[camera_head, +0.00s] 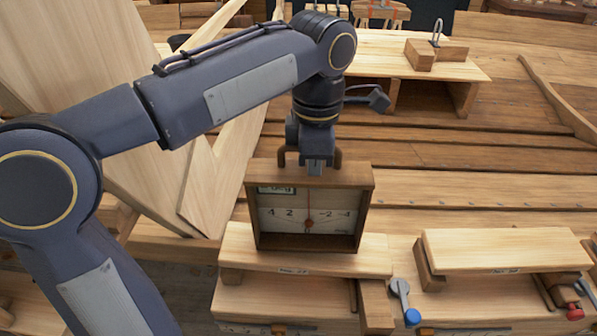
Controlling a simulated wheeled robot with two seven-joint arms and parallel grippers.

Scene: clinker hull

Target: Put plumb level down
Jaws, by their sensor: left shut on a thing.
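The plumb level (335,242) is a brown wooden box with an open front, a pale scale and a thin red needle hanging close to the scale's middle. It is upright, near the centre of the head view. My left gripper (310,160) comes down from above and is shut on its top board. The level's lower edge is at the top of a pale wooden block (240,260) with a small label. I cannot tell whether it touches the block or hovers just over it. My right gripper is not in view.
A second labelled plank block (500,250) stands at the right, with a blue-ended clamp (404,300) beside it and a red-ended clamp (577,312) at the far right. Behind is a plank bench (400,55) with a small wooden block (450,52). Large leaning boards (90,70) fill the left.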

